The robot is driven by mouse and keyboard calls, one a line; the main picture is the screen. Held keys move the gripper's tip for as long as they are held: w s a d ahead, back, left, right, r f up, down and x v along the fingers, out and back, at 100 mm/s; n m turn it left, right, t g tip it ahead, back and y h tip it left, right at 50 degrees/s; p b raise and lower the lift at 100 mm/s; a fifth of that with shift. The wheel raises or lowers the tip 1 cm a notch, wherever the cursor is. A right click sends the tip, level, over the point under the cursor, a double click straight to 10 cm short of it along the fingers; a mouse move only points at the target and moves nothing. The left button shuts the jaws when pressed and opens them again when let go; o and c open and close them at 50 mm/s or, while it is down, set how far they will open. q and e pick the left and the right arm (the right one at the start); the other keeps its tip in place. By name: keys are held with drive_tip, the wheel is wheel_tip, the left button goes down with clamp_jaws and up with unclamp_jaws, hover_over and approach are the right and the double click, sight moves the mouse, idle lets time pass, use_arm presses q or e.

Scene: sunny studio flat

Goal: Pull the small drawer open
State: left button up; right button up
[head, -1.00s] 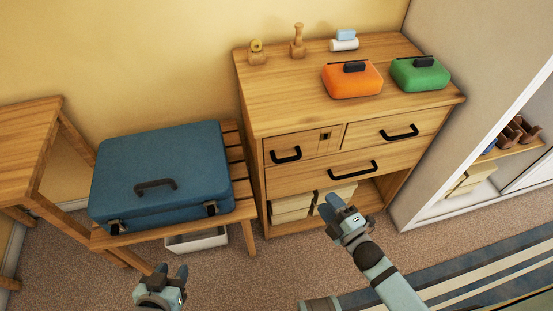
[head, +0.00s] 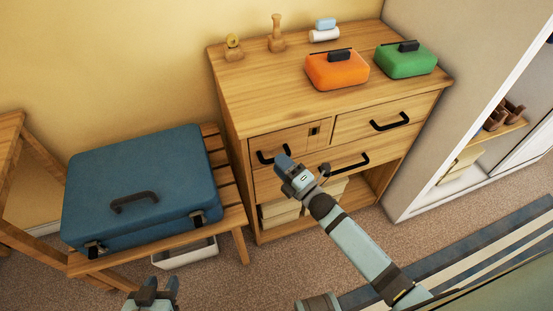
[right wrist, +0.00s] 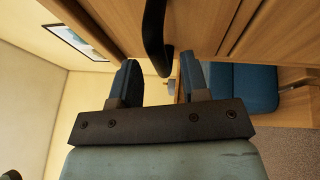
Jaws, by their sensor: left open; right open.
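The wooden dresser (head: 300,95) has two small drawers side by side in its top row. The left small drawer front (head: 290,140) is shut and has a black bar handle (head: 266,158) and a small dark square at its upper right. The right small drawer (head: 385,119) is shut too. My right gripper (head: 302,167) is open, close in front of the left drawer and partly hiding its handle. In the right wrist view a black handle (right wrist: 154,35) extends between the open fingers (right wrist: 160,80); contact is unclear. My left gripper (head: 158,287) is open and empty, low over the floor.
A wide drawer with a black handle (head: 350,163) lies below, above an open shelf with boxes. An orange case (head: 335,72) and a green case (head: 403,63) stand on top. A blue suitcase (head: 140,180) lies on a slatted bench to the left.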

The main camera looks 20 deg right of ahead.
drive_tip(key=shift+x, duration=1.1)
clamp_jaws()
